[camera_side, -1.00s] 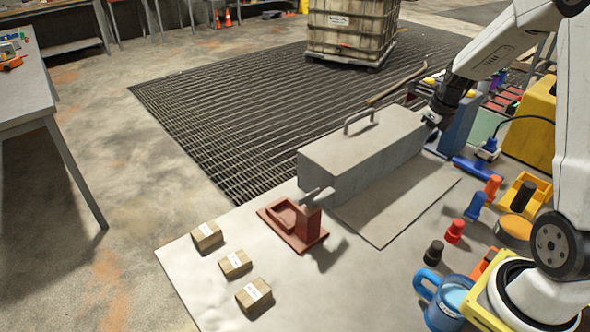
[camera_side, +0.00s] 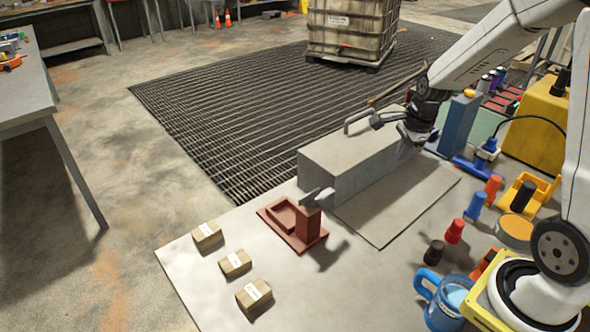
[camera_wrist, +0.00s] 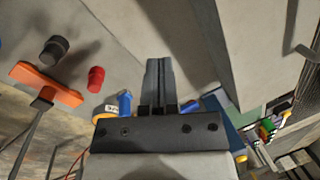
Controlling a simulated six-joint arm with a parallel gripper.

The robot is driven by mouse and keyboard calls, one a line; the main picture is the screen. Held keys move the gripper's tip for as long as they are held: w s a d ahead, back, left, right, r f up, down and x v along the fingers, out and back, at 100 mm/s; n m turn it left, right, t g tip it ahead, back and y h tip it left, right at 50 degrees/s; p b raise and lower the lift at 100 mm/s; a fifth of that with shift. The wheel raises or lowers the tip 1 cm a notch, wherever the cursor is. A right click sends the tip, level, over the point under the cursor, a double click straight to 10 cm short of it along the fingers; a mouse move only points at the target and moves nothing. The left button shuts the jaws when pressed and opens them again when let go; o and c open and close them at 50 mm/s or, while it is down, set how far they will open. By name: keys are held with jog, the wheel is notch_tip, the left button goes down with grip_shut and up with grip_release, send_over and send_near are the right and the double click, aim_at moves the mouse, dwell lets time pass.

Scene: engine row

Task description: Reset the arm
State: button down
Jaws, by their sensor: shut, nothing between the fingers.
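The pale box (camera_wrist: 200,45) shows beside and beyond the fingers there. The arm reaches in from the upper right, bent at the wrist.
A red-brown fixture (camera_side: 293,225) stands before the box, with several small cartons (camera_side: 254,294) to its left. A blue mug (camera_side: 446,300), coloured pegs (camera_side: 454,231) and a yellow holder (camera_side: 538,190) crowd the right. A blue block (camera_side: 459,124) stands behind the wrist. The front-middle tabletop is clear.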

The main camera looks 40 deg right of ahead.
jog(key=s+a+n, duration=0.4)
jog(key=a+n, duration=0.3)
jog(key=n, duration=0.4)
jog(key=s+a+f+n, duration=0.1)
jog(key=s+a+n, duration=0.3)
jog(key=a+n, duration=0.4)
jog(key=n, duration=0.3)
jog(key=shift+n, duration=0.4)
grip_release()
jog(key=shift+r, duration=0.1)
